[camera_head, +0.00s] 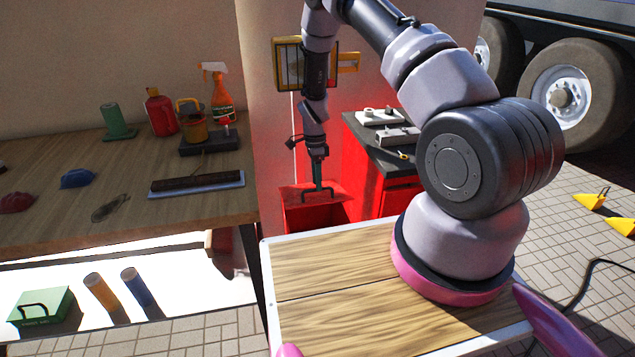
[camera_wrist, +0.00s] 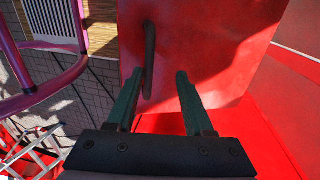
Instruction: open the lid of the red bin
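The red bin (camera_head: 300,218) stands on the floor between the workbench and the red cabinet. Its red lid (camera_wrist: 215,45) fills much of the wrist view and carries a dark bar handle (camera_wrist: 150,60). My gripper (camera_head: 318,186) points down at the bin's top in the head view. In the wrist view its two dark green fingers (camera_wrist: 160,82) are spread apart, with the handle close beside the left fingertip. I cannot tell whether they touch. Nothing is clamped between the fingers. The lid's exact angle is hard to tell.
A wooden workbench (camera_head: 120,215) with tools and bottles stands at the left. A red cabinet (camera_head: 365,185) with a dark top is right beside the bin. Truck wheels (camera_head: 560,95) and yellow wedges (camera_head: 590,201) are at the right.

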